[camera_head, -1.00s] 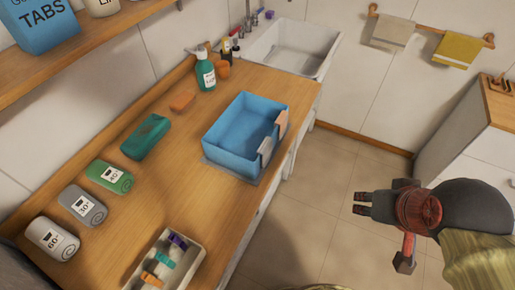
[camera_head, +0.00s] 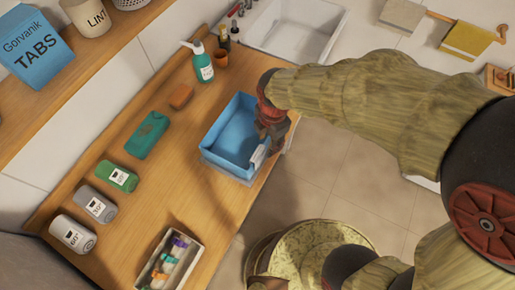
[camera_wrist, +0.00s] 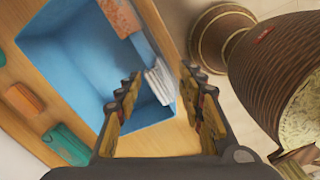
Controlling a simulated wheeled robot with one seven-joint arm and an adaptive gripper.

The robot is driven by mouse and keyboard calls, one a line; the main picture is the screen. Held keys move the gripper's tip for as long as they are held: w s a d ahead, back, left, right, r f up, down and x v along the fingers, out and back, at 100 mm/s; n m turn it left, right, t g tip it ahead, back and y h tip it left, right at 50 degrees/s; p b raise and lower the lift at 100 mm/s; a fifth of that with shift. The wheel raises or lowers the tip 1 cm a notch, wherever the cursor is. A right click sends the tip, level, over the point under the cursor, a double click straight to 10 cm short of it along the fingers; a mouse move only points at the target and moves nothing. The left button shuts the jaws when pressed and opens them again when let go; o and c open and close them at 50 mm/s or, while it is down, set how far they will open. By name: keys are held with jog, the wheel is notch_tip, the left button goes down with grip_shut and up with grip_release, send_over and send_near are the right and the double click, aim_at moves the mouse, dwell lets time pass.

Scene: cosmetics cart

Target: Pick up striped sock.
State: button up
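A pale, grey-striped sock (camera_wrist: 158,82) hangs over the wall of a blue bin (camera_head: 222,161) on the wooden counter. It also shows in the head view (camera_head: 257,157), below my gripper (camera_head: 268,136). In the wrist view my gripper (camera_wrist: 160,76) is open, with its fingers apart on either side of the sock's line of sight. I see no clear contact between the fingers and the sock. An orange patterned cloth (camera_wrist: 120,17) hangs over the same wall, farther along; my gripper hides it in the head view.
A divided tray (camera_head: 150,266) is at the front. The sink (camera_head: 290,30) is beyond the bin.

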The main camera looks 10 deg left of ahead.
aim_at(255, 154)
jog(key=a+f+n, duration=0.1)
jog(key=s+a+n+p, duration=0.1)
jog(key=n, duration=0.1)
jog(key=a+f+n, duration=0.1)
jog(key=shift+s+a+f+n+g+p, duration=0.3)
jog(key=shift+s+f+n+g+p, duration=0.05)
jog(key=shift+n+g+p, duration=0.05)
jog(key=shift+a+f, duration=0.1)
jog(key=shift+f, duration=0.2)
jog(key=shift+s+f+n, duration=0.15)
jog(key=shift+f+n, duration=0.15)
jog(key=shift+f, duration=0.6)
jog(key=f, duration=0.4)
jog(key=f+b, duration=0.1)
jog(key=shift+w+d+f, duration=0.2)
jog(key=shift+d+f, duration=0.15)
jog(key=shift+f, duration=0.05)
jog(key=shift+c, duration=1)
jog(key=c, duration=0.7)
grip_shut()
